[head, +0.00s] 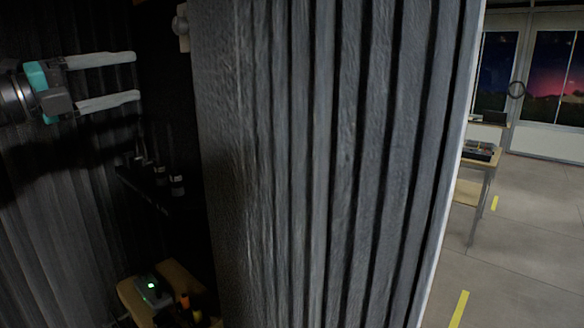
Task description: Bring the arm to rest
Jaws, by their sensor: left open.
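My left gripper (138,77) is at the upper left of the head view. Its two pale fingers point right and stand apart, with nothing between them. It is in front of a dark ribbed wall, above a dark shelf and apart from it. My right gripper is not in view.
A large grey ribbed panel (330,160) fills the middle, close to me. Small objects stand on the dark shelf (140,190). Below is a wooden surface (128,297) with a device (152,290) showing a green light. At right are a table (487,160), windows (555,70) and open floor (520,250).

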